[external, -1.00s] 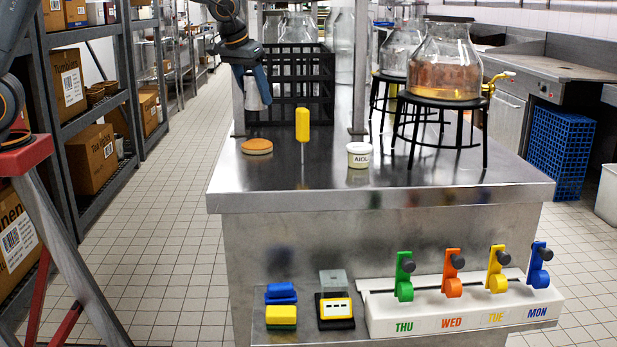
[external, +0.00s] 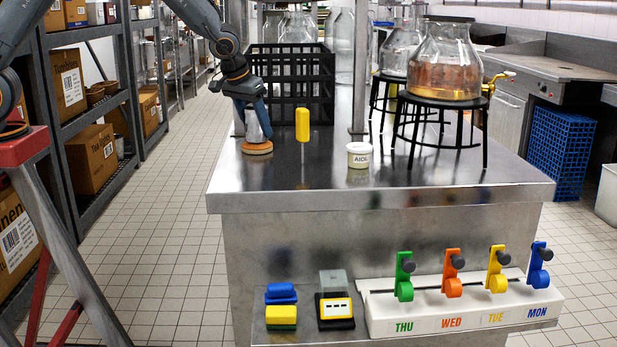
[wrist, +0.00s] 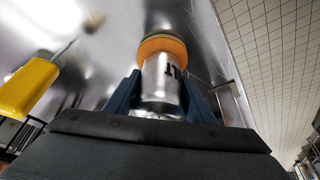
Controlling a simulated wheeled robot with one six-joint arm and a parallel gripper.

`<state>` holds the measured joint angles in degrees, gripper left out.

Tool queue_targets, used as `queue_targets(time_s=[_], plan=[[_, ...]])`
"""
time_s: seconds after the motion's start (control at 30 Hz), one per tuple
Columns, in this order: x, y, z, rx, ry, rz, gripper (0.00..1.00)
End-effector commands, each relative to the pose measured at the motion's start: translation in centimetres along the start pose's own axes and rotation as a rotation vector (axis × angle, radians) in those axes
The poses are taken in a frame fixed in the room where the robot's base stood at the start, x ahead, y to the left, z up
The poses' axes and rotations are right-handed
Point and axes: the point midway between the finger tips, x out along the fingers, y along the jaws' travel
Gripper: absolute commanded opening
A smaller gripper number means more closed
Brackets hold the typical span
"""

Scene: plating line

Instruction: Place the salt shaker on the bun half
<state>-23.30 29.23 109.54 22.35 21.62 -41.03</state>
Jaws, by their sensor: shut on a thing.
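The salt shaker (external: 254,128) is a silver cylinder held upright in my gripper (external: 254,108). The bun half (external: 256,149) is a flat orange-brown disc on the steel counter. The shaker's lower end is at the bun half's top; I cannot tell whether they touch or a slight gap is left. In the wrist view the shaker (wrist: 160,88) stands between the two blue fingers of my gripper (wrist: 160,95), with part of its dark lettering showing. The bun half (wrist: 163,46) is directly beyond its far end.
A yellow-topped pick (external: 302,125) stands just right of the bun half. A white labelled tub (external: 359,155) is farther right. A black crate (external: 292,75) is behind. A glass dispenser (external: 444,65) sits on a black stand.

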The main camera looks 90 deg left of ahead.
Motion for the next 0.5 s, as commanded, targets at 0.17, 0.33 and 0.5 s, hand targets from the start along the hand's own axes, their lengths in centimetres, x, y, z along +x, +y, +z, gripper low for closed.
queue_targets(time_s=[0.17, 0.33, 0.5], plan=[[0.25, -0.01, 0.10, 0.000, 0.000, 0.000, 0.61], [0.22, -0.01, 0.10, 0.000, 0.000, 0.000, 0.68], [0.18, -0.02, 0.08, 0.000, 0.000, 0.000, 0.68]])
